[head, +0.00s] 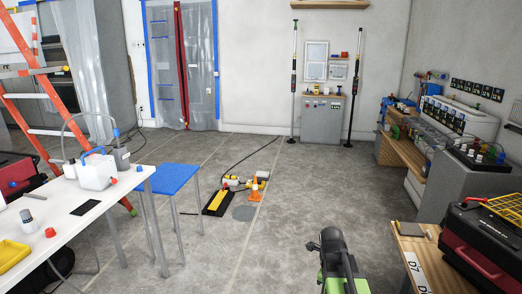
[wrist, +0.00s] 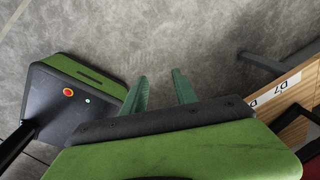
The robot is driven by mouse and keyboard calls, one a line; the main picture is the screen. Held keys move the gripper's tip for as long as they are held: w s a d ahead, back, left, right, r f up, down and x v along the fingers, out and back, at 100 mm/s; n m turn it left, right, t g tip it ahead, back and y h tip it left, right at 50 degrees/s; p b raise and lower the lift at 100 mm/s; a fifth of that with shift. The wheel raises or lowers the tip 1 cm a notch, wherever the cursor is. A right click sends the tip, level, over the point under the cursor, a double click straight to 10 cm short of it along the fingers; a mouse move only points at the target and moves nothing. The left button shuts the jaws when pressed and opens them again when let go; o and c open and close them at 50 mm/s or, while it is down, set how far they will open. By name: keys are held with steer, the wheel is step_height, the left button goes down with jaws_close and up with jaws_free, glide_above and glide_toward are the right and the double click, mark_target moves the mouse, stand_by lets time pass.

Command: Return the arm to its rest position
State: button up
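My gripper (wrist: 159,76) shows in the wrist view with its two green fingers spread apart. Only bare grey floor shows between and beyond them. In the head view, my black and green arm (head: 335,262) stands at the bottom edge, right of centre, over the floor. The gripper's fingers cannot be made out in that view. In the wrist view, my green and black base with a red button lies to the left of the fingers.
A wooden bench (head: 421,243) labelled D7 is close at the right, with a red and black toolbox (head: 478,245) on it. A white table (head: 100,205) and blue stool (head: 168,177) stand left. Floor between is clear.

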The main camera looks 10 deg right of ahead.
steer(key=s+a+n+y, duration=0.1)
steer(key=s+a+n, duration=0.1)
steer(key=a+n, duration=0.85)
steer(key=s+a+n, duration=0.3)
steer(key=a+n, duration=0.2)
steer(key=n, duration=1)
step_height(320, 180, up, 20)
steer(key=p, duration=1.9)
steer(key=shift+w+f+n+g+p, duration=0.25)
steer(key=shift+n+g+p, duration=0.05)
steer(key=shift+n+p, duration=0.05)
steer(key=shift+d, duration=0.1)
